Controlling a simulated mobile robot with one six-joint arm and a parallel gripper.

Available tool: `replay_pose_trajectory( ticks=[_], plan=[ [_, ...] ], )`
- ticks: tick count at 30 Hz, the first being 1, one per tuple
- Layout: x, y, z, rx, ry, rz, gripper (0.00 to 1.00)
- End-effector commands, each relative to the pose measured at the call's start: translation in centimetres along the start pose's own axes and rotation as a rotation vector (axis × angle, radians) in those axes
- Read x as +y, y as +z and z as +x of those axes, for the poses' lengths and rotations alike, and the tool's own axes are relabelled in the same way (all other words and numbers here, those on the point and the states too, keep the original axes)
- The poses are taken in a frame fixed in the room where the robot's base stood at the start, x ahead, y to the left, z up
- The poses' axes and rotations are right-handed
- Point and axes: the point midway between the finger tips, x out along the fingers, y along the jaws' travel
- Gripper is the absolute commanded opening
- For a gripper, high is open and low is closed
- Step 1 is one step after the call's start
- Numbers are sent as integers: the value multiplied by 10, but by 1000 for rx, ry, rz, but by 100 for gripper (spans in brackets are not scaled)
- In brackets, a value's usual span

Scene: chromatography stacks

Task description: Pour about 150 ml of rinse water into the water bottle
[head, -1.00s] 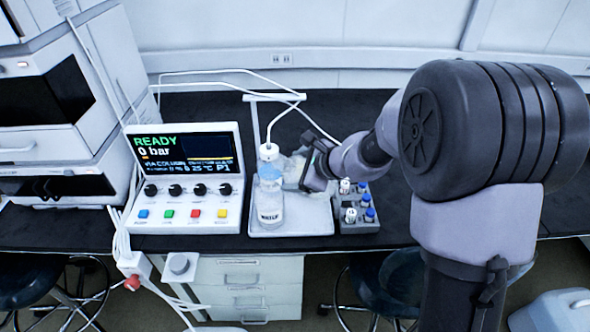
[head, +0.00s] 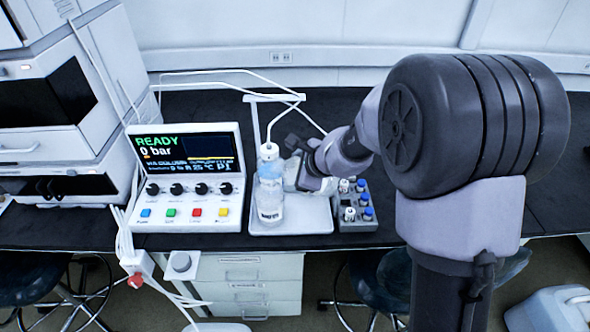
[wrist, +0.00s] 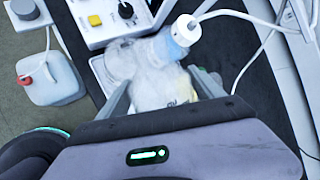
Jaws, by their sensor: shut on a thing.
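The water bottle (head: 269,205) is clear, with a label, a blue neck and a white cap with a tube. It stands upright on a white tray (head: 318,215); its blue neck and white cap also show in the wrist view (wrist: 172,45). My gripper (head: 299,166) is just right of it, at upper-bottle height. In the wrist view my gripper (wrist: 160,92) is shut on a clear vessel (wrist: 157,90) with dark print, which looks tilted toward the water bottle. The vessel's mouth is unclear against the bottle, and I cannot tell whether water is flowing.
A control box (head: 185,185) reading READY, 0 bar stands left of the tray. A grey rack (head: 357,212) with several blue- and white-capped vials stands right. A white stand (head: 272,98) and tubing rise behind. The bench is clear to the back right.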

Motion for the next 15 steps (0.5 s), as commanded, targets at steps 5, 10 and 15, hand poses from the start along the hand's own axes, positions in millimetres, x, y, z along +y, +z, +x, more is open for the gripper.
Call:
replay_pose_trajectory(
  ticks=[5, 10, 15],
  plan=[
    [0, 0, 0, -1, -1, 0, 4],
    [-1, 1, -1, 17, 0, -12, 4],
    [-1, 2, -1, 63, 0, -44, 4]
  ],
)
